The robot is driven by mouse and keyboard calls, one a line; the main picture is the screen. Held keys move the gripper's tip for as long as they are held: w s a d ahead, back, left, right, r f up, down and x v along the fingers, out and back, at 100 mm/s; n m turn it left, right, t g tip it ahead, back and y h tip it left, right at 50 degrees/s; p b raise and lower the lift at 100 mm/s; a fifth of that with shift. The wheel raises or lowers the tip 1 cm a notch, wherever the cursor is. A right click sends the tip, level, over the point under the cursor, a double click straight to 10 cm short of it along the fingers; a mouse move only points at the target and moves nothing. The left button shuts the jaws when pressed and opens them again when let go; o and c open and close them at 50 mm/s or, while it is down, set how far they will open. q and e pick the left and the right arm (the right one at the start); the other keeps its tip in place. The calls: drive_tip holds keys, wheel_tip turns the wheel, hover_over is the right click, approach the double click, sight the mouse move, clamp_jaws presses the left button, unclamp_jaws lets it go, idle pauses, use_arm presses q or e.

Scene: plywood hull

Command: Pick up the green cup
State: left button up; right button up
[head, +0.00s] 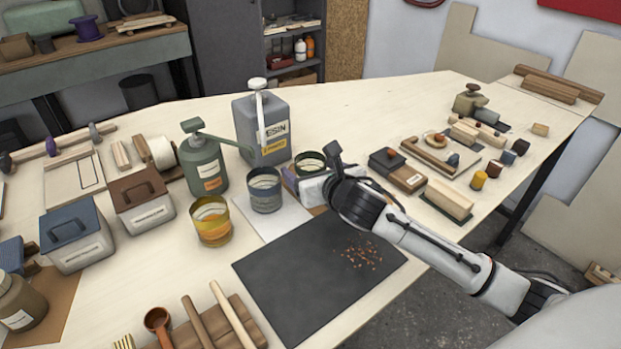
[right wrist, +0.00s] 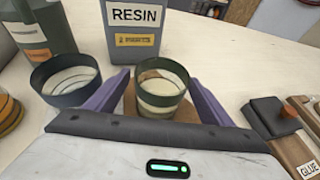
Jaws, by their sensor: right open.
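The green cup (right wrist: 162,96) has a dark green rim and pale bands, and stands upright on a brown patch. In the head view only its upper part (head: 310,161) shows behind my right gripper. My right gripper (right wrist: 157,82) is open, with one purple finger on each side of the cup. I cannot tell whether either finger touches it. In the head view the gripper (head: 308,178) points away from me, its far finger mostly hidden. My left gripper is not in view.
A dark grey cup (head: 265,190) stands close left of the gripper, with a yellow cup (head: 212,222) farther left. A grey resin jug (head: 245,125) and a green pump bottle (head: 202,165) stand behind. Brown glue boxes (head: 405,178) lie to the right. A dark mat (head: 300,285) lies in front.

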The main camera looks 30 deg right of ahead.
drive_tip(key=shift+c, duration=0.4)
drive_tip(key=c, duration=1.1)
drive_tip(key=shift+r, duration=0.15)
